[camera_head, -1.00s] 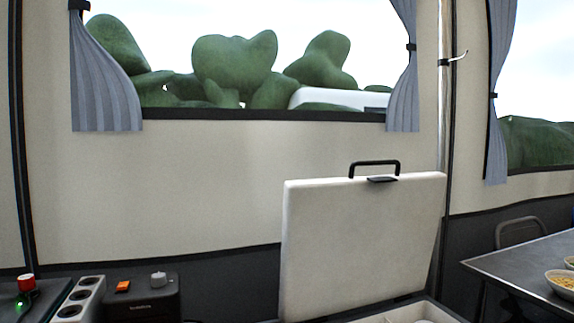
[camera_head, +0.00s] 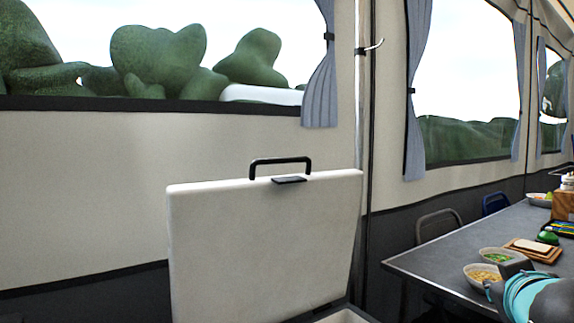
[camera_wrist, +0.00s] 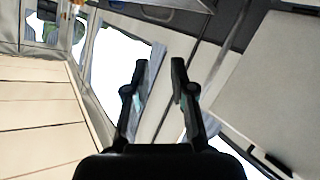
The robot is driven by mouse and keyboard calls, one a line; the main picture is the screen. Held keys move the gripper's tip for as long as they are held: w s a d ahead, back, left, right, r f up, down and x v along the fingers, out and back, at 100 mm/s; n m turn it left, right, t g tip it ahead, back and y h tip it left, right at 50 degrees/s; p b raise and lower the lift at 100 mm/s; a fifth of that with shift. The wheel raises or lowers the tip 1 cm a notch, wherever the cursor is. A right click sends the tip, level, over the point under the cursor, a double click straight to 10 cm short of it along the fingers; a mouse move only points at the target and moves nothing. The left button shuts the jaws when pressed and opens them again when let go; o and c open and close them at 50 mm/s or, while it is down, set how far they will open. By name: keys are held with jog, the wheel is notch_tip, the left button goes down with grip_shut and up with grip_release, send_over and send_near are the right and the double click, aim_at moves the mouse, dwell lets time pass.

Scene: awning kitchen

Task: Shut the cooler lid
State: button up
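The cooler lid (camera_head: 265,245) is a thick off-white panel standing upright, wide open, in the head view. A black handle (camera_head: 280,161) is on its top edge. Only a corner of the cooler body (camera_head: 345,316) shows at the bottom edge; the rest is out of frame. In the wrist view a large pale panel, which looks like the lid (camera_wrist: 265,85), fills the right side. My gripper (camera_wrist: 159,64) is in the wrist view with its two dark fingers apart and nothing between them. It is not touching the lid.
A dark table (camera_head: 425,262) stands at the right with bowls (camera_head: 485,277), a cutting board (camera_head: 530,249) and other items. My teal-and-grey arm shows in front of it. A chair (camera_head: 438,224) and a metal pole (camera_head: 360,130) are behind. The tent wall is behind the lid.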

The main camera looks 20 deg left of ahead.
aim_at(288, 161)
jog(key=w+a+r+n+t+y, duration=0.2)
jog(key=w+a+r+n+y, duration=0.15)
jog(key=r, duration=0.35)
jog(key=w+a+r+n+t+y+b, duration=0.1)
jog(key=w+a+r+n+t+y, duration=0.2)
jog(key=r, duration=0.4)
jog(key=w+a+r+n+y, duration=0.3)
jog(key=a+r+n, duration=0.2)
jog(key=r, duration=0.1)
jog(key=w+a+f+n+g+y, duration=0.1)
jog(key=a+n+g+y, duration=0.2)
jog(key=a, duration=0.6)
jog(key=a+f+n+g+y, duration=0.1)
jog(key=a+n+g+y, duration=0.2)
jog(key=a+n+g, duration=0.3)
jog(key=w+a+f+n+g+y+b, duration=0.1)
jog(key=a+n+g+y, duration=0.2)
jog(key=a+n, duration=0.5)
jog(key=shift+w+a+n+g, duration=0.15)
jog(key=shift+a+g, duration=0.25)
jog(key=shift+a, duration=0.7)
jog(key=shift+w+a+n+g, duration=0.15)
jog(key=shift+a+g, duration=0.25)
jog(key=shift+a, duration=0.65)
grip_shut()
